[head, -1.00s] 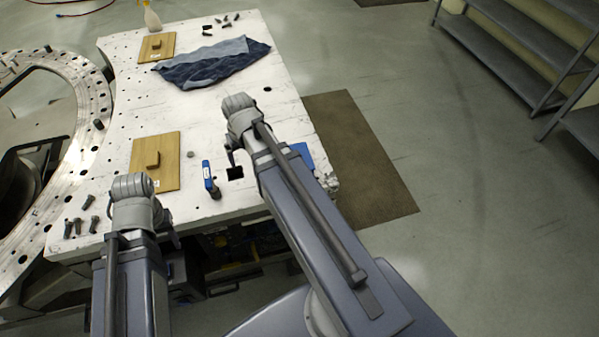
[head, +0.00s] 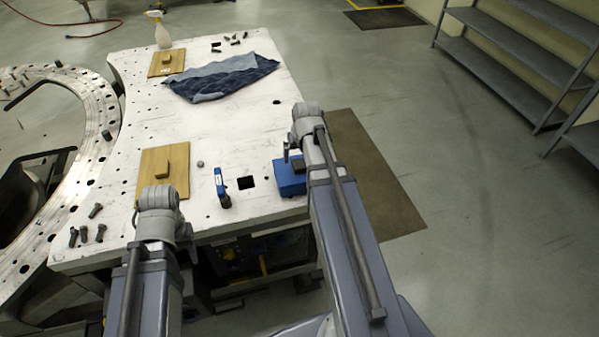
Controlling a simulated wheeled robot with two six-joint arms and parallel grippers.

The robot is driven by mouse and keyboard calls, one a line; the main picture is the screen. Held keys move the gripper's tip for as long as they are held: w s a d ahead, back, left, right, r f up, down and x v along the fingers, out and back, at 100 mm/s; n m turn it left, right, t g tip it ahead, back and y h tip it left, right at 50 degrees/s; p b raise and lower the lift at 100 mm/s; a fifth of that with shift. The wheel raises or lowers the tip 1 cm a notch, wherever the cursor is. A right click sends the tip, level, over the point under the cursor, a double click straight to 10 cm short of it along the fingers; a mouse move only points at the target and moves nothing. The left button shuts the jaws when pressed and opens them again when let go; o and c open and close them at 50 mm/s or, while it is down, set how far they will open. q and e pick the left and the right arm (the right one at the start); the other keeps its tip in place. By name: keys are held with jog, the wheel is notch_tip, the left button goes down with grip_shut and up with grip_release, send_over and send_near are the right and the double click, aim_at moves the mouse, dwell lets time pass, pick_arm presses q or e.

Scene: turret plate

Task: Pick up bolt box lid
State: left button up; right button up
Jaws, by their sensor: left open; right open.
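A flat wooden lid with a small wooden block handle (head: 150,168) lies on the near left part of the white table. A second similar wooden lid (head: 158,68) lies at the far left of the table. My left gripper (head: 158,203) is over the near edge of the nearer lid, apart from its handle; the wrist mostly hides its open fingers. My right gripper (head: 292,150) is open above a blue box (head: 287,181) at the table's right edge, with nothing seen in it.
Several bolts (head: 84,233) are at the near left. A denim cloth (head: 222,78) and spray bottle (head: 162,34) are farther back. The middle of the table (head: 215,130) is clear.

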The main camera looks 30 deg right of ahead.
aim_at(299, 164)
jog(key=b+x, duration=0.5)
jog(key=shift+s+d+f, duration=0.1)
jog(key=shift+d+f, duration=0.05)
grip_shut()
dwell(0.8)
